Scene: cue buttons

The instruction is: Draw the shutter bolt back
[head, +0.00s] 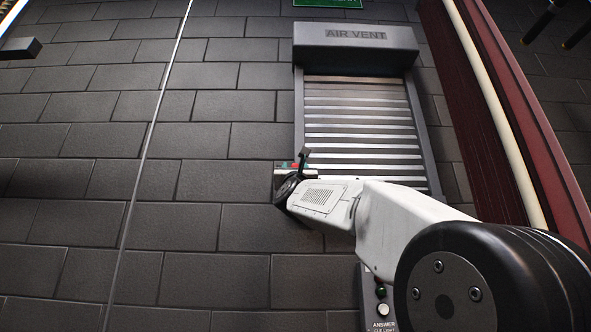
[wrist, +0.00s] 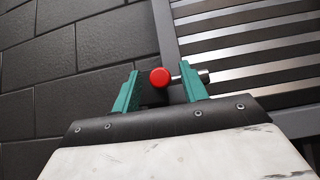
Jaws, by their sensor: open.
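The shutter (head: 362,120) is a slatted metal panel under a grey box marked AIR VENT, and it is down in its frame. The bolt has a red round knob (wrist: 160,77) and a metal rod (wrist: 190,77) that points right toward the slats in the wrist view. My gripper (wrist: 158,82) has two teal fingers. They are open, one on each side of the knob, with a gap visible on the left. The right finger overlaps the rod. I cannot tell whether either finger touches the bolt. In the head view my arm hides most of the bolt.
A dark red post and pale pipe (head: 497,110) stand at the right.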

